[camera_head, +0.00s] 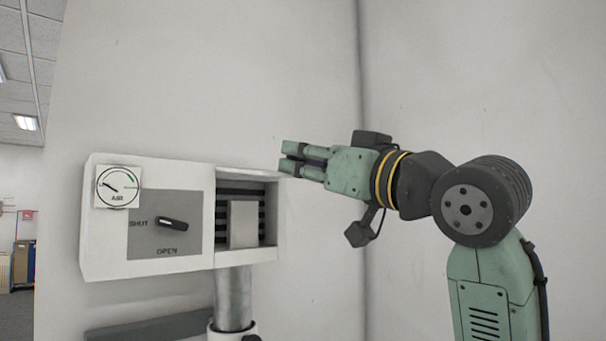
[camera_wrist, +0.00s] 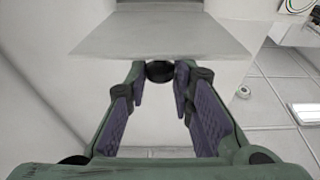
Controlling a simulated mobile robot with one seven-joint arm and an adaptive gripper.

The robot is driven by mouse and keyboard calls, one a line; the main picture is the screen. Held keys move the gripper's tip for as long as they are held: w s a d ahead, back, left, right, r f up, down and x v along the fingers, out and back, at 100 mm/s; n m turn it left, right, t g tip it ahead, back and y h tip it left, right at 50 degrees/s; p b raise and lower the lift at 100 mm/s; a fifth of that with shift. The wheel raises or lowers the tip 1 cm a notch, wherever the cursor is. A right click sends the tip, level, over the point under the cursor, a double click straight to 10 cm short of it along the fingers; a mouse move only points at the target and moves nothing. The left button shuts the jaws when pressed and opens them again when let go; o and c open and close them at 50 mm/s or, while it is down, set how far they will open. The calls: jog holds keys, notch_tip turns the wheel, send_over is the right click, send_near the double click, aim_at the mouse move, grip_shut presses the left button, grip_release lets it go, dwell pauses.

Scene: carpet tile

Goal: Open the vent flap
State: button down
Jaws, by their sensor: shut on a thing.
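The vent opening (camera_head: 264,229) is at the right end of a white wall box, showing dark slats and a light grey block. The flap (camera_wrist: 160,36) shows in the wrist view as a pale flat plate. In the head view a thin pale strip (camera_head: 248,174) along the opening's top seems to be the flap, raised and nearly edge-on. My gripper (camera_head: 289,158) is by the opening's upper right corner. In the wrist view its fingers close on a round black knob (camera_wrist: 160,71) at the plate's wide edge. The knob is hidden in the head view.
The box front carries an AIR gauge (camera_head: 118,187) and a black lever (camera_head: 173,222) on a grey panel marked SHUT and OPEN; the lever lies near horizontal, toward SHUT. A metal pipe (camera_head: 233,297) runs below the box. The wall stands close behind.

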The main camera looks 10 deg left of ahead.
jog(key=shift+w+a+r+g+h, duration=0.15)
jog(key=shift+r+g+h, duration=0.4)
jog(key=shift+r, duration=0.55)
jog(key=shift+w+a+r+g+h, duration=0.1)
jog(key=shift+r+g+h, duration=0.45)
jog(key=shift+r, duration=0.55)
jog(key=c, duration=1.4)
grip_release()
jog(key=shift+f, duration=0.15)
jog(key=v, duration=1.2)
